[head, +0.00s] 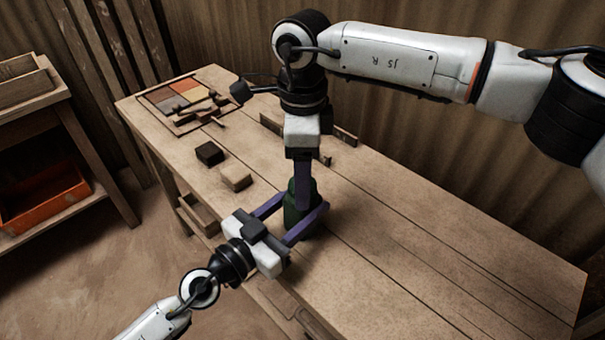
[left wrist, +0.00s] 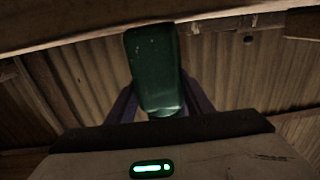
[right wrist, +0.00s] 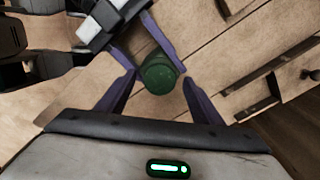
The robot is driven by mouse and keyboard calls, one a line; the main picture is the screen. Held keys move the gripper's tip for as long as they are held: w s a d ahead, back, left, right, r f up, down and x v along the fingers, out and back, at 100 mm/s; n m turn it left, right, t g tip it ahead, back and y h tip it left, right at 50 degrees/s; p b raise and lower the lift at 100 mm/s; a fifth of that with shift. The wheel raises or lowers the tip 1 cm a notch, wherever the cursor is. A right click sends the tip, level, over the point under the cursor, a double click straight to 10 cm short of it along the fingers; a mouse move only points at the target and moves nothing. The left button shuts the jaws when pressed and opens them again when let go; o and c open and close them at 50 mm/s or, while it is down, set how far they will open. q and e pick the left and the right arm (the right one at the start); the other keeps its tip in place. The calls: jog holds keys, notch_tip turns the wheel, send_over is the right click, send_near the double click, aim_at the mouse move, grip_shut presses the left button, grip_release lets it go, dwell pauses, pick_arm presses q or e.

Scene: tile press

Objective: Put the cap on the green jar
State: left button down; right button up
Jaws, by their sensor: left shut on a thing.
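The dark green jar (head: 291,214) stands upright near the table's front edge. My left gripper (head: 304,206) is shut on its body from the front left. In the left wrist view the jar (left wrist: 153,72) fills the space between the fingers. My right gripper (head: 303,203) points down over the jar. In the right wrist view its fingers are apart, either side of the jar's round green top (right wrist: 159,76), with small gaps showing. No separate cap shows; I cannot tell whether that round top is the cap.
A dark block (head: 209,154) and a tan block (head: 236,178) lie left of the jar. A tray of coloured tiles (head: 180,92) with a dark tool sits at the far left end. The table's right part is clear. A shelf with an orange bin (head: 45,200) stands left.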

notch_tip(320, 180, up, 12)
dwell(0.6)
pick_arm(q)
jog(key=c, duration=0.8)
grip_release()
jog(key=b+v, duration=0.1)
jog(key=v, duration=0.3)
jog(key=b+v, duration=0.1)
jog(key=v, duration=0.4)
jog(key=shift+a+f, duration=0.1)
jog(key=shift+f, duration=0.1)
jog(key=shift+s+a+r, duration=0.2)
jog(key=shift+s+a, duration=0.15)
jog(key=shift+s, duration=0.15)
pick_arm(e)
jog(key=shift+f, duration=1.25)
